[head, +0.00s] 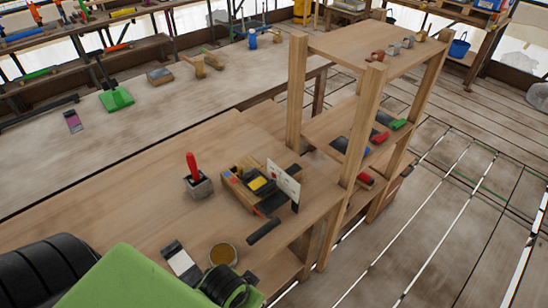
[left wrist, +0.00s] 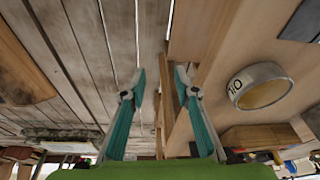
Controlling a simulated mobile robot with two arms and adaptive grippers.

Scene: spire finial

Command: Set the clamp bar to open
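A small wooden fixture (head: 240,195) with yellow, red and dark parts stands on the wooden bench (head: 110,222) in the head view. A white card (head: 284,183) stands upright at its right side. A dark bar (head: 264,231) lies just in front of it. I cannot tell which part is the clamp bar or how it is set. In the left wrist view my left gripper (left wrist: 160,72) has its two teal fingers apart with nothing between them, over the bench edge. In the head view its fingers are hidden. My right gripper is in neither view.
A round tin (head: 223,254) stands near the bench front and shows in the left wrist view (left wrist: 260,87). A red-handled tool in a grey block (head: 198,185) stands left of the fixture. A wooden shelf with posts (head: 361,150) rises at the right.

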